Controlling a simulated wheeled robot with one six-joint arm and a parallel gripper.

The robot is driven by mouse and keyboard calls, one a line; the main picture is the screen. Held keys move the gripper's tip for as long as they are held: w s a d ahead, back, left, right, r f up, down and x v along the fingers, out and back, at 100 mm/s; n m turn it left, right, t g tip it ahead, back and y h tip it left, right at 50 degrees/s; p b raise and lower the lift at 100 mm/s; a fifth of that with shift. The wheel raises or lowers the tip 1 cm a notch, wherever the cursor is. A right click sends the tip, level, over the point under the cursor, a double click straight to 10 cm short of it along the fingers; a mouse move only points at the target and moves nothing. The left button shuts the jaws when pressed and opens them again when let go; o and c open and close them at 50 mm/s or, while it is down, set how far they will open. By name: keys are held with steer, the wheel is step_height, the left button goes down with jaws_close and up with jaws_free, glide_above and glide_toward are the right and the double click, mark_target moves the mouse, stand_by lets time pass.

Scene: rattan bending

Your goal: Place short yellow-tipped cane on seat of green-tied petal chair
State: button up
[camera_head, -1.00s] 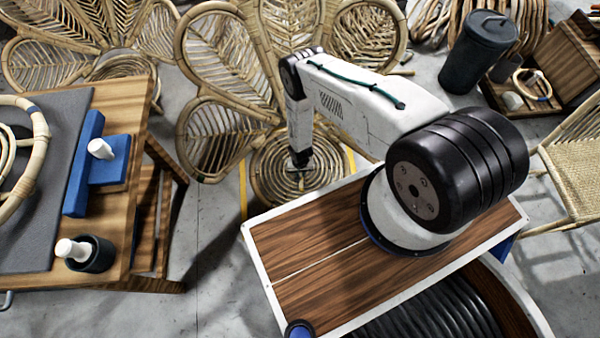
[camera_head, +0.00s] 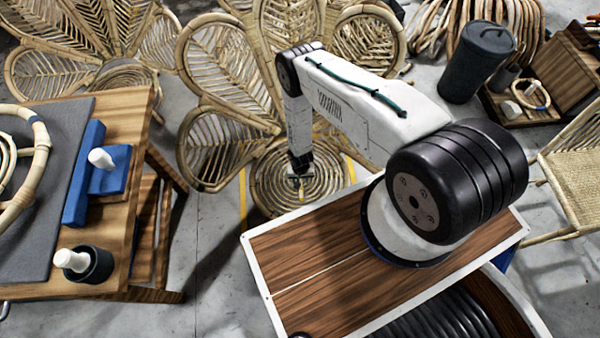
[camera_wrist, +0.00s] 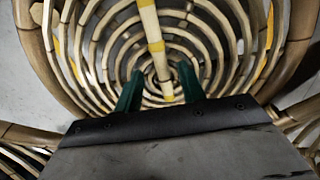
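A pale cane (camera_wrist: 150,25) with yellow bands and a yellow lower tip runs over the coiled round seat (camera_wrist: 215,62) of a rattan petal chair. My gripper (camera_wrist: 158,84) has its two green fingers apart, one on each side of the cane's lower end, with gaps visible beside it. Whether the cane rests fully on the seat is hard to tell. In the head view my gripper (camera_head: 300,180) is low over the seat (camera_head: 330,185), below the chair's petal back (camera_head: 222,60). No green tie can be made out on this chair.
A wooden bench (camera_head: 125,245) with a blue block (camera_head: 112,180) and a dark cup (camera_head: 90,265) stands at left. Another petal chair (camera_head: 50,70) is behind it. A dark bin (camera_head: 478,65) and a woven chair (camera_head: 575,175) are at right. Bare floor shows between bench and seat.

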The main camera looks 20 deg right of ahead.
steer(key=w+r, duration=0.4)
steer(key=r, duration=0.6)
steer(key=w+r, duration=0.4)
steer(key=r, duration=0.7)
steer(key=w+r, duration=0.4)
steer(key=r, duration=0.6)
step_height(320, 180, up, 26)
steer(key=n, duration=0.2)
steer(key=s+d+r+t, duration=0.1)
steer(key=s+r, duration=0.6)
steer(key=r, duration=0.4)
steer(key=s+d+r, duration=0.1)
steer(key=s+r, duration=0.6)
steer(key=r, duration=0.4)
steer(key=s+r+n, duration=0.1)
steer(key=s+r, duration=0.3)
steer(key=s, duration=0.6)
steer(key=s+r+n, duration=0.1)
steer(key=s+r, duration=0.3)
steer(key=s, duration=0.7)
steer(key=shift+s, duration=0.2)
